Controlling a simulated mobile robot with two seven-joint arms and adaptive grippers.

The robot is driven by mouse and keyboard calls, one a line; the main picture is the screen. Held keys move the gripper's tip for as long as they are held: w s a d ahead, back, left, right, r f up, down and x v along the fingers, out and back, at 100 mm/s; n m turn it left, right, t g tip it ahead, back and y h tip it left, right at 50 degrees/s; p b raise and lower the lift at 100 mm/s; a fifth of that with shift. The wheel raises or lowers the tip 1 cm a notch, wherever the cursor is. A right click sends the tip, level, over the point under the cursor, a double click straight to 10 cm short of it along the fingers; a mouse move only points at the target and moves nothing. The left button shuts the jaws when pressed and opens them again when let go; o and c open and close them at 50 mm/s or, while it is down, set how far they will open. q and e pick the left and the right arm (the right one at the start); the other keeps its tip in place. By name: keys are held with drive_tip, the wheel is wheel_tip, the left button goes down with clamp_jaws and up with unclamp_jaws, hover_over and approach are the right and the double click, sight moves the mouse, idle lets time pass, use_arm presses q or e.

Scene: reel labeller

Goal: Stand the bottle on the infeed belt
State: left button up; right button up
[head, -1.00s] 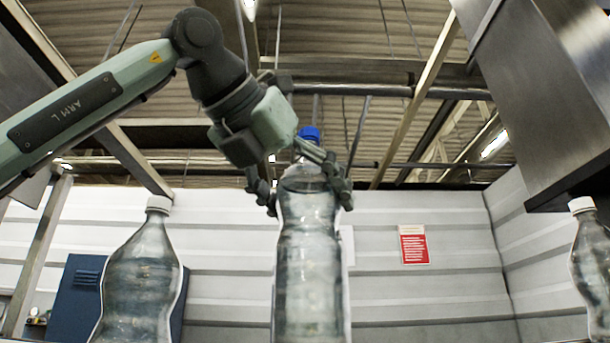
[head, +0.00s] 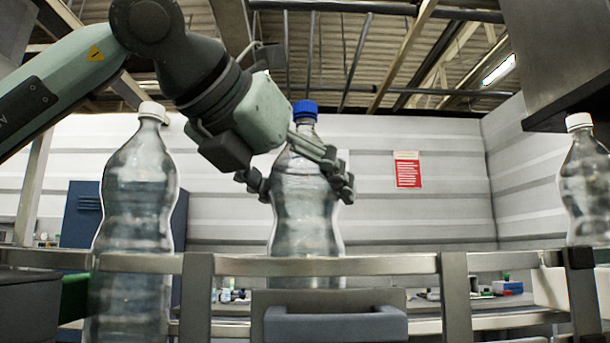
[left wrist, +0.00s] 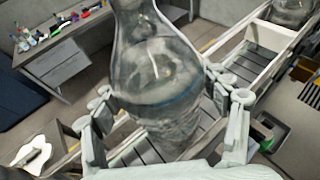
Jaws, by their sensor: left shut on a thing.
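The clear bottle with a blue cap (head: 305,215) is upright in the head view, behind a metal rail. My left gripper (head: 298,186) is shut around its upper body, below the cap. In the left wrist view the bottle (left wrist: 158,75) stands between the two fingers (left wrist: 166,116), over a slatted grey belt (left wrist: 135,152). Its base is partly hidden, and I cannot tell whether it touches the belt. My right gripper is not in view.
A white-capped bottle (head: 137,190) stands at the left and another (head: 585,185) at the far right. The metal guard rail (head: 400,265) crosses the front. A steel housing (head: 560,60) hangs at upper right. A desk (left wrist: 62,62) stands beyond the belt.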

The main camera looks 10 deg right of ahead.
use_arm(q)
drive_tip(key=shift+r, duration=0.15)
drive_tip(key=o, duration=1.5)
drive_tip(key=shift+f, duration=0.2)
drive_tip(key=o, duration=0.4)
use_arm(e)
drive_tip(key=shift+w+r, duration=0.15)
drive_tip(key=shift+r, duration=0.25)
use_arm(q)
drive_tip(key=shift+r, duration=0.1)
drive_tip(key=shift+b+v, duration=0.35)
drive_tip(key=shift+v, duration=0.55)
drive_tip(key=b+v, duration=0.1)
drive_tip(key=v, duration=0.9)
drive_tip(key=shift+s+a, duration=0.2)
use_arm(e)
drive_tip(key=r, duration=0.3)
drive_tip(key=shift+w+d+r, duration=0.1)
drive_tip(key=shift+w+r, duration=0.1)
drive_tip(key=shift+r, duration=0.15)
